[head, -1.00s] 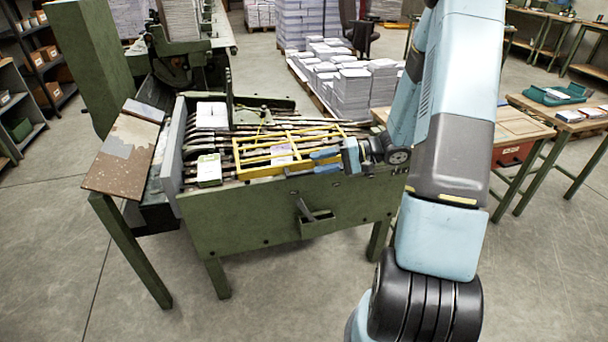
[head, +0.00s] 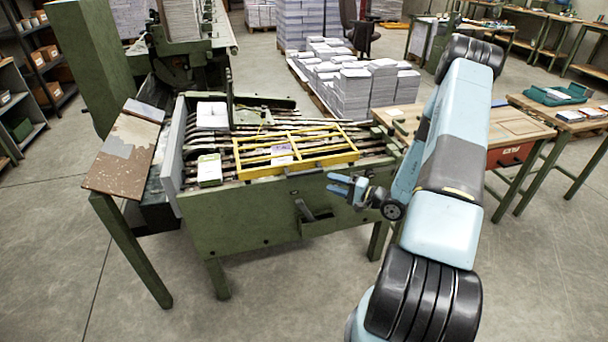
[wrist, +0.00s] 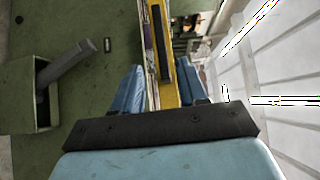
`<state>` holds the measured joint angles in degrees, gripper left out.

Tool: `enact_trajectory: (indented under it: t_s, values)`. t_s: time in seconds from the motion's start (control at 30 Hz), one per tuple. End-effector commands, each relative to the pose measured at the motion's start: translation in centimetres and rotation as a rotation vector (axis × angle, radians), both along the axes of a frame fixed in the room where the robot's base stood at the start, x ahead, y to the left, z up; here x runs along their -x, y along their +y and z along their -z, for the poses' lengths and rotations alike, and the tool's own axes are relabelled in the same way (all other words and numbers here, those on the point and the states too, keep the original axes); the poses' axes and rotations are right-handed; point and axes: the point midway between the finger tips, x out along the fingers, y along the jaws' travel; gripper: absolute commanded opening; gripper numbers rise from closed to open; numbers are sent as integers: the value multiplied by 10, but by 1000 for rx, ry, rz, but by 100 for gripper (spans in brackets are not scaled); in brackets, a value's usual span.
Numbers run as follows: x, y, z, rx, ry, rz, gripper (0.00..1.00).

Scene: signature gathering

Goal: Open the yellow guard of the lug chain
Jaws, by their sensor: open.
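The yellow guard (head: 262,171) is a barred frame lying flat over the lug chain (head: 375,146) on the green machine. A dark handle (head: 305,172) runs along its front edge. My gripper (head: 335,184) has light blue fingers and is open and empty. It is in front of the machine, a little below and right of the handle. In the wrist view, the guard's yellow edge (wrist: 184,85) and the dark handle (wrist: 160,40) appear in line with the gap between my fingers (wrist: 158,85). I cannot tell the exact distance to them.
A grey lever (head: 304,209) sits in a recess on the machine's green front panel (head: 240,222). Paper bundles (head: 209,168) lie left of the guard. A wooden-topped table (head: 512,124) stands at right. The floor in front is clear.

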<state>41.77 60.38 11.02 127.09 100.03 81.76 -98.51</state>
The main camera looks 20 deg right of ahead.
Motion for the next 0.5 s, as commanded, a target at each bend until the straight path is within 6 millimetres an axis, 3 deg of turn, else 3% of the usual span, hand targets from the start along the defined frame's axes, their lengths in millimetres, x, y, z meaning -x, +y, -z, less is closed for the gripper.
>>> enact_trajectory:
  t_s: [0.5]
  values:
    - [-63, 64, 0, -1, -1, -4, 43]
